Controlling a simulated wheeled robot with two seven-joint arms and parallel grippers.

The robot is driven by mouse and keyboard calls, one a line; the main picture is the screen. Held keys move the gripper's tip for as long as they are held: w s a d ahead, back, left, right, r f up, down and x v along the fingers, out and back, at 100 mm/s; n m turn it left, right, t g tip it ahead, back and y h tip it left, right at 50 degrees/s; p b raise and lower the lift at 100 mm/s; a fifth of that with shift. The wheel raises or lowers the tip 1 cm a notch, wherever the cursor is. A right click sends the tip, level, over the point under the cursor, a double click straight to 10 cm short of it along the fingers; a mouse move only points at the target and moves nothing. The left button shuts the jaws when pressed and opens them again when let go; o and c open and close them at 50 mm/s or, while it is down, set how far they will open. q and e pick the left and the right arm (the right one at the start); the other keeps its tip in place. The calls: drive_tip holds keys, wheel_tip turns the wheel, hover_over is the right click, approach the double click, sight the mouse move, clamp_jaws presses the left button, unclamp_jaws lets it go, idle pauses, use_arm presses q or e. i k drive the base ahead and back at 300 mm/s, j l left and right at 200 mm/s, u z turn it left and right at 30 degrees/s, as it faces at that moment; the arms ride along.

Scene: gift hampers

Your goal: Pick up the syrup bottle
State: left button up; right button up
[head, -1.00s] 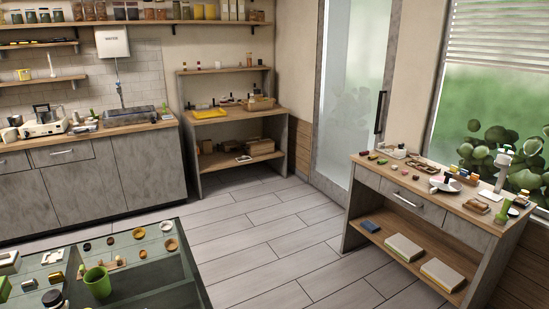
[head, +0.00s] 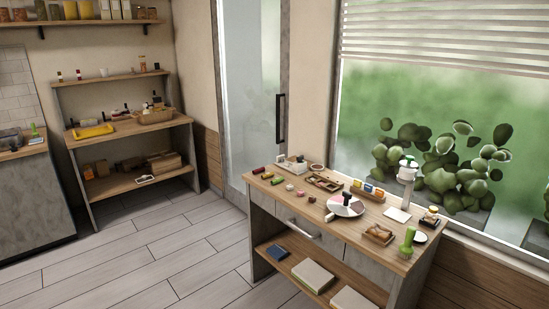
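I cannot tell for sure which thing is the syrup bottle. Small dark bottles (head: 157,98) stand by a wicker basket (head: 157,117) on the wooden shelf unit at the back left. More little bottles (head: 77,75) stand on that unit's top shelf. A small amber jar with a dark top (head: 431,214) stands at the right end of the wooden table by the window. Neither of my grippers is in view.
The table (head: 290,208) holds several small items, a round plate (head: 346,206), a white dispenser (head: 407,172) and a green-topped item (head: 408,240). Books (head: 313,274) lie on its lower shelf. A yellow tray (head: 94,131) is on the back unit. The tiled floor (head: 150,255) is clear.

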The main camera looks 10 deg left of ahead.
sight(146, 111)
drive_tip(key=i+j+u, duration=0.1)
drive_tip(key=i+u, duration=0.3)
drive_tip(key=i+l+u, duration=0.1)
drive_tip(key=i+u, duration=0.3)
drive_tip(key=i+l+u, duration=0.2)
drive_tip(key=i+u, duration=0.2)
drive_tip(key=i, duration=0.15)
drive_tip(key=i+j+u, duration=0.1)
drive_tip(key=i, duration=3.3)
drive_tip(key=i+l+z, duration=0.1)
drive_tip(key=i+l, duration=0.15)
drive_tip(key=i, duration=0.3)
drive_tip(key=i+l+z, duration=0.1)
drive_tip(key=i, duration=0.4)
drive_tip(key=i+l+z, duration=0.1)
drive_tip(key=i+l, duration=0.15)
drive_tip(key=i, duration=0.3)
